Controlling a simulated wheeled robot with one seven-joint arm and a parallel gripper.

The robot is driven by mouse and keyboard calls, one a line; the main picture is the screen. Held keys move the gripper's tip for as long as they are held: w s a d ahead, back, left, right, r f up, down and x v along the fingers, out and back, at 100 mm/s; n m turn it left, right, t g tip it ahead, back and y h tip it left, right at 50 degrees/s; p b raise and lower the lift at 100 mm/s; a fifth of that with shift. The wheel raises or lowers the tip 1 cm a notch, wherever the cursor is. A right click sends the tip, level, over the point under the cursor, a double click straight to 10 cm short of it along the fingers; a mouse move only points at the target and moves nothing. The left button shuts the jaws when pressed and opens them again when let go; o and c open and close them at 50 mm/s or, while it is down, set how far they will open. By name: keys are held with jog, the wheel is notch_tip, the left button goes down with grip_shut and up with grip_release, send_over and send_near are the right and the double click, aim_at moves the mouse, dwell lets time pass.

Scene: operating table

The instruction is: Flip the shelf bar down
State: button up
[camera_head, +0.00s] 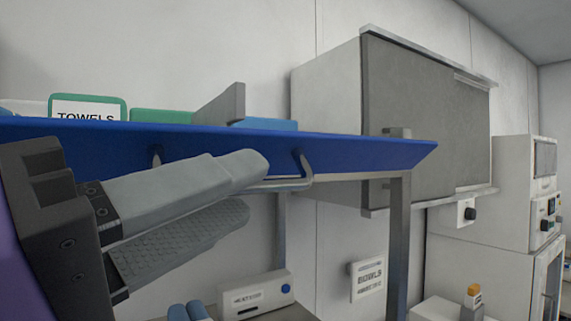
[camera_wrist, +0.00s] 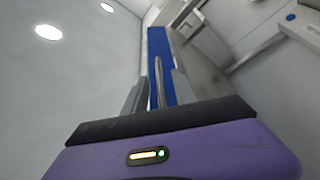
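The shelf bar (camera_head: 290,184) is a thin grey metal bar on bent arms at the front edge of the blue shelf (camera_head: 375,151). Its middle is hidden behind my upper finger in the head view. My gripper (camera_head: 248,188) is in front of the shelf edge, with its two grey fingers apart, one above the other. In the wrist view, the bar (camera_wrist: 158,82) shows between the fingers of my gripper (camera_wrist: 159,78), against the blue shelf (camera_wrist: 160,45). I see no clear contact between fingers and bar.
A green-framed towels sign (camera_head: 88,107) and a grey divider (camera_head: 222,104) stand on the shelf. A grey shelf post (camera_head: 399,240) is to the right. A white labelled box (camera_head: 255,296) sits below, and a wall cabinet (camera_head: 420,120) hangs behind.

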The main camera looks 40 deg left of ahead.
jog(key=shift+p+x, duration=0.35)
jog(key=shift+x, duration=1.1)
jog(key=shift+c, duration=0.4)
grip_shut()
jog(key=shift+f, duration=0.1)
